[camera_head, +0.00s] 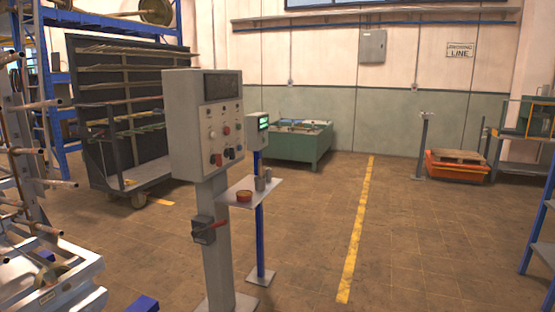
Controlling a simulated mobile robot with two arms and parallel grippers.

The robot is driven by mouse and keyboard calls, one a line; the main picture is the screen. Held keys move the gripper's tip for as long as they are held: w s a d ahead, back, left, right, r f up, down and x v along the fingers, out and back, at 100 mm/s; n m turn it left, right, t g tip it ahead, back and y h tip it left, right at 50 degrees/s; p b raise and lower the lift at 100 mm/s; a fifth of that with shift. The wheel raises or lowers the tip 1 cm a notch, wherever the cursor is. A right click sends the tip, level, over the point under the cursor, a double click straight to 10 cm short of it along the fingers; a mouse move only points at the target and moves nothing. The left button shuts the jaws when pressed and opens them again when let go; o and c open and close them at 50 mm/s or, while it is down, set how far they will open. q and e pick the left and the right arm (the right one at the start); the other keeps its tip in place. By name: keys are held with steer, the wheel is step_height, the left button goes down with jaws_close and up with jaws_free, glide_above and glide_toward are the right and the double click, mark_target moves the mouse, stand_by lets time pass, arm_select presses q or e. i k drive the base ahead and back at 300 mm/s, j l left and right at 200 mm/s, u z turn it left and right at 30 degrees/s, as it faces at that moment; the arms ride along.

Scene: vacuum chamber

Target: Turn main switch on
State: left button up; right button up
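A grey control box (205,122) stands on a grey post (217,262) left of the middle. Its front has a dark display (221,87) and several small knobs and buttons, some red, some black. A dark switch box (203,230) with a red handle (218,225) is mounted on the post below. The handle points to the right, roughly level. I cannot tell which control is the main switch, and any labels are too small to read. Neither of my grippers is in view.
A small shelf (265,188) with a red bowl (244,197) and cups stands behind the post, with a small lit screen (263,122). A metal rack (40,215) crowds the left. Floor right of the post, around the yellow line (355,235), is clear.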

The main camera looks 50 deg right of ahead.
mark_target(217, 158)
steer(key=z, duration=1.25)
steer(key=i+l+u, duration=0.15)
steer(key=i, duration=0.35)
